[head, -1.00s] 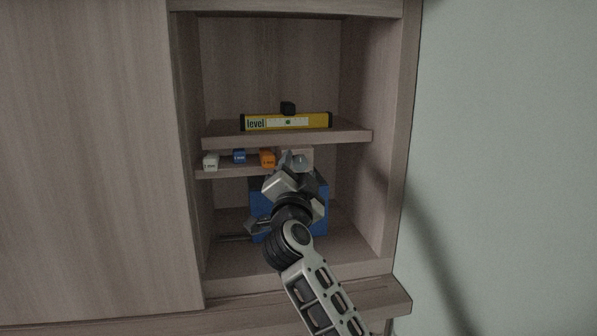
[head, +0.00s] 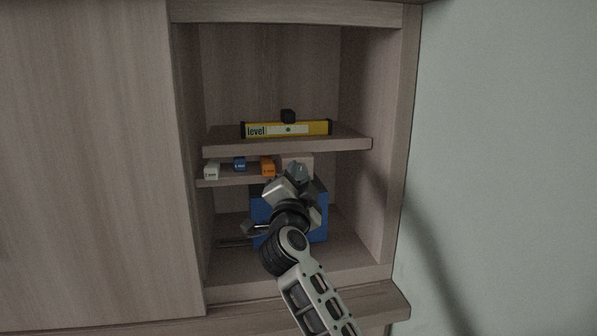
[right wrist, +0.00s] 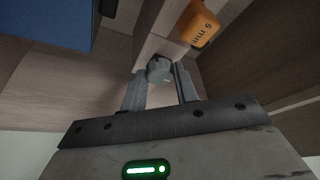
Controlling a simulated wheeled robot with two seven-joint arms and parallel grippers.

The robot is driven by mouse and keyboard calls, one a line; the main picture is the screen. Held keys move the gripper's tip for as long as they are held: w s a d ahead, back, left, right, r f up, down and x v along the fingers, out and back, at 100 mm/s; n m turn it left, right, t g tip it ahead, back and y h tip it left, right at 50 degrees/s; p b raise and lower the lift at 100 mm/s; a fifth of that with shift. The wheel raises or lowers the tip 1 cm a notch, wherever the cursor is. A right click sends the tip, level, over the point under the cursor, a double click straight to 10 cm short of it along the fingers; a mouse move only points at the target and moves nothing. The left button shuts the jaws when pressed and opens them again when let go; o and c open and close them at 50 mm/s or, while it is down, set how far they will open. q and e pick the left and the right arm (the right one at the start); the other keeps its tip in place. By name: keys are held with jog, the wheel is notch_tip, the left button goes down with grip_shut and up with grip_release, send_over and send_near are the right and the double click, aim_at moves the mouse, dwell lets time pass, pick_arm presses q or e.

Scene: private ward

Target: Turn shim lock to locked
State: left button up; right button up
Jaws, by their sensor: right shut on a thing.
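The shim lock is a small grey knob (right wrist: 159,69) on a pale wooden block (head: 304,159) at the right end of the short lower shelf. My right gripper (right wrist: 160,88) is shut on the knob, with one finger on each side of it in the right wrist view. In the head view my right gripper (head: 296,175) reaches up from below and covers part of the knob and block. I cannot read any lock marking. Three shims stand left of the block: white (head: 211,171), blue (head: 239,164) and orange (head: 267,166). My left gripper is out of view.
A yellow level (head: 263,130) lies on the upper shelf (head: 350,143), with a small black piece above it. A blue box (head: 318,222) stands on the cabinet floor behind my right arm. The cabinet's side walls and a large door panel (head: 90,150) bound the space.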

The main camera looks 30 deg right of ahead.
jog(key=m+g+p, duration=0.1)
jog(key=p, duration=0.1)
jog(key=shift+a+r+m+p, duration=0.1)
jog(key=shift+r+m+p, duration=0.25)
jog(key=shift+r+m, duration=0.05)
jog(key=m+g+p, duration=0.1)
jog(key=m+p, duration=0.2)
jog(key=p, duration=0.2)
jog(key=m+g+y+p, duration=0.1)
jog(key=m+p, duration=0.3)
jog(key=p, duration=0.1)
jog(key=shift+r+g, duration=0.1)
jog(key=shift+g, duration=0.2)
jog(key=m, duration=0.2)
jog(key=shift+m+y+p, duration=0.4)
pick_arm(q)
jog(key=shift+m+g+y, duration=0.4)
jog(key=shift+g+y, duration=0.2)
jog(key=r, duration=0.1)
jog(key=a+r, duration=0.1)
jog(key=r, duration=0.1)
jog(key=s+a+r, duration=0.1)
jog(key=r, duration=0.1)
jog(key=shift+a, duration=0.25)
pick_arm(e)
jog(key=m+y, duration=0.2)
jog(key=m, duration=0.2)
jog(key=shift+r+g, duration=0.1)
jog(key=shift+g, duration=0.3)
